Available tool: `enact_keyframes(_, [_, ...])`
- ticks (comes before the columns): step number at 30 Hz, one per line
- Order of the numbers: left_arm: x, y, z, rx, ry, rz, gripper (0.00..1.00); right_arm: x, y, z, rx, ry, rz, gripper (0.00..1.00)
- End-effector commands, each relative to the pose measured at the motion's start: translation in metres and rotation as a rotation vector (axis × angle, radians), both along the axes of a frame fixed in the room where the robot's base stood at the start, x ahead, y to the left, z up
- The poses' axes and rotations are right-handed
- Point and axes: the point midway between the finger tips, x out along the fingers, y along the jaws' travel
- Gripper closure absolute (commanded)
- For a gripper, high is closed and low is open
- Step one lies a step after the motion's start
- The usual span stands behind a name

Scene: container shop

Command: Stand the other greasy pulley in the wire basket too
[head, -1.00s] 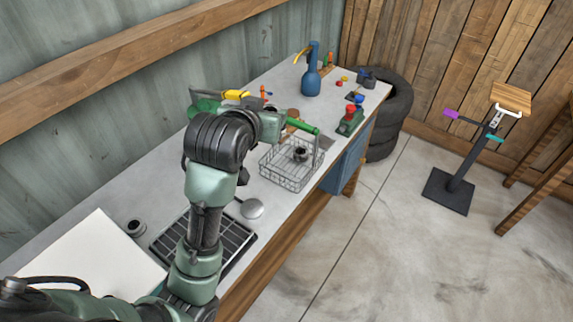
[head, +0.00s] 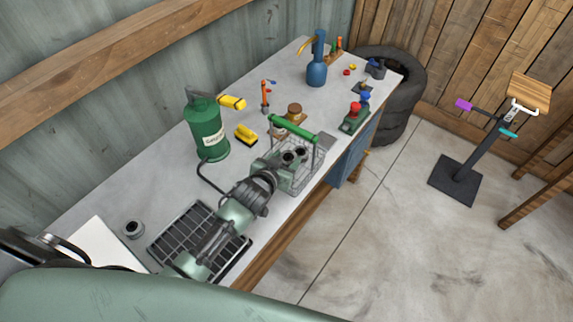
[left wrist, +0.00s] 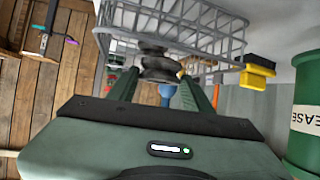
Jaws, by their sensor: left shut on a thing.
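The wire basket (head: 306,178) stands on the bench with its green handle (head: 294,128) upright. One dark pulley (head: 301,152) is inside it. My left gripper (head: 285,162) reaches over the basket's near side, shut on a second dark pulley (head: 288,157) close beside the first. In the left wrist view, the held pulley (left wrist: 160,70) sits between the fingers, with the other pulley (left wrist: 153,46) just beyond it and the basket wires (left wrist: 205,45) around. Whether the held pulley touches the basket floor is hidden. My right gripper is not in view.
A black grid tray (head: 178,236) lies under my left arm. A small dark round part (head: 133,229) lies near the white board.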

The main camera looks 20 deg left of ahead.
Motion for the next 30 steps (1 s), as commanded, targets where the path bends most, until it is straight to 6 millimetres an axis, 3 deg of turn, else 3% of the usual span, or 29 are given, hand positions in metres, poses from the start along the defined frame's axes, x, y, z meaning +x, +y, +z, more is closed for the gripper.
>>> enact_keyframes(7, [0.001, 0.000, -0.033, 0.000, -0.001, 0.000, 0.95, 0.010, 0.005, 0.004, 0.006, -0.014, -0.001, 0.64])
enact_keyframes(13, [0.001, 0.000, -0.036, 0.000, -0.002, 0.000, 0.95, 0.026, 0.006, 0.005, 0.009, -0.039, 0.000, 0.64])
enact_keyframes(23, [0.001, -0.001, -0.044, -0.001, -0.001, -0.001, 0.95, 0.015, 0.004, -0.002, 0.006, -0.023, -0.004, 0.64])
enact_keyframes(24, [0.000, 0.000, -0.045, 0.000, 0.001, 0.000, 0.47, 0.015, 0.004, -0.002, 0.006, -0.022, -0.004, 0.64])
enact_keyframes(25, [0.000, 0.000, -0.044, 0.000, 0.001, 0.000, 0.41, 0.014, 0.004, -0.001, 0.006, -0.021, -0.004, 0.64])
enact_keyframes(30, [-0.001, 0.000, -0.046, 0.001, 0.005, 0.001, 0.41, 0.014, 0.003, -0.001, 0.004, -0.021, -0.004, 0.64])
